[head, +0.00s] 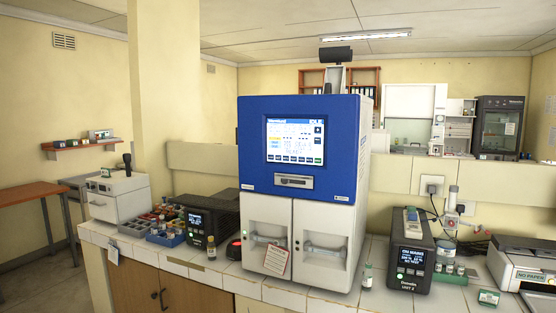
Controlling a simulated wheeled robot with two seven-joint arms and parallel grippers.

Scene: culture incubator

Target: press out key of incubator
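The incubator (350,195) stands on the tiled counter in the middle of the head view. Its upper front is blue and its two lower doors are white and shut. A lit touchscreen (294,141) fills much of the blue panel. A row of small dark keys runs along the screen's bottom edge, with a green key (318,161) at the right end. The key labels are too small to read, so I cannot tell which is the out key. Below the screen is a grey slot (293,182). Neither of my grippers is in view.
A small vial (367,275) stands in front of the incubator's right side, and another (211,248) stands to its left. A dark device (412,255) and a printer (525,265) are on the right. Blue racks (165,238) are on the left. The space before the screen is clear.

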